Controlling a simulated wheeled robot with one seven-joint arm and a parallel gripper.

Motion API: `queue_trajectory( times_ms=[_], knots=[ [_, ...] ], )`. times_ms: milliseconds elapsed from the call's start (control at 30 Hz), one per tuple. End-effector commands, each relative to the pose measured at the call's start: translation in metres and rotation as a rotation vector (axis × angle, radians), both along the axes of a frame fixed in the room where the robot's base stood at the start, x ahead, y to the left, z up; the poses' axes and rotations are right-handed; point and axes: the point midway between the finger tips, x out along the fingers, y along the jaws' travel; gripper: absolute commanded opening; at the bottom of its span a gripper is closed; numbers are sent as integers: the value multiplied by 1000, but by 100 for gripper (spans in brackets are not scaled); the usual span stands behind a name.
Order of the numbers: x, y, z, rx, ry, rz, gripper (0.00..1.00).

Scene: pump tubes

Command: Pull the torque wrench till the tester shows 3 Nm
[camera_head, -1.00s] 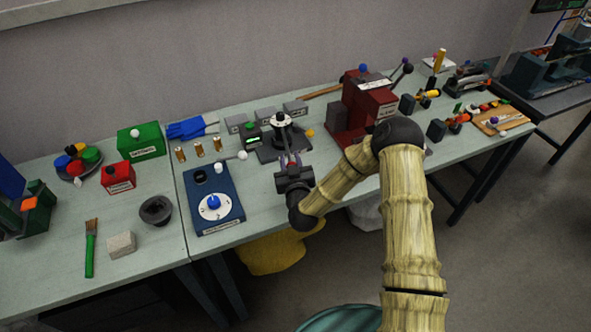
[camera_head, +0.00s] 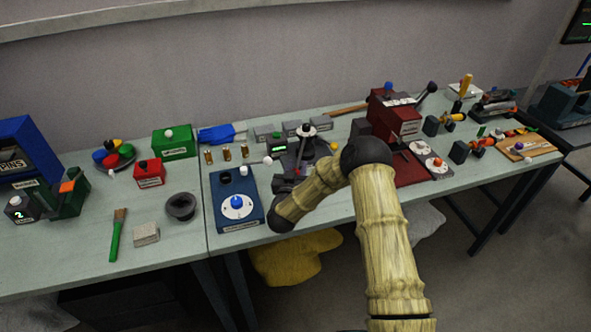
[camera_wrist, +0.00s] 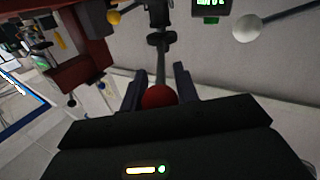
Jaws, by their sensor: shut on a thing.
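The torque wrench shows in the wrist view as a dark shaft (camera_wrist: 161,62) ending in a red ball grip (camera_wrist: 158,97). My gripper (camera_wrist: 160,92) is shut on this red grip, one finger on each side. In the head view my gripper (camera_head: 287,183) is at the bench's front part, before the tester's dark post (camera_head: 306,132); my arm partly covers the wrench there. The tester's green-lit display (camera_head: 278,138) is at the post's left. It also shows, cut off, at the top of the wrist view (camera_wrist: 210,5); its figures are not readable.
A white-ball lever (camera_wrist: 247,28) and a yellow knob (camera_wrist: 113,17) flank the post. A blue dial box (camera_head: 223,218) stands left of my gripper. A dark red press (camera_head: 392,120) stands right, behind my forearm. Grey blocks (camera_head: 292,127) stand behind the tester.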

Motion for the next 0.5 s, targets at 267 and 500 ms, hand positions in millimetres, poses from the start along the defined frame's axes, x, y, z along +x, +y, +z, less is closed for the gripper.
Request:
queue_trajectory(
  times_ms=[267, 500],
  knots=[
    [1, 4, 2, 4, -4, 11, 46],
    [1, 2, 2, 2, -3, 5, 52]
  ],
)
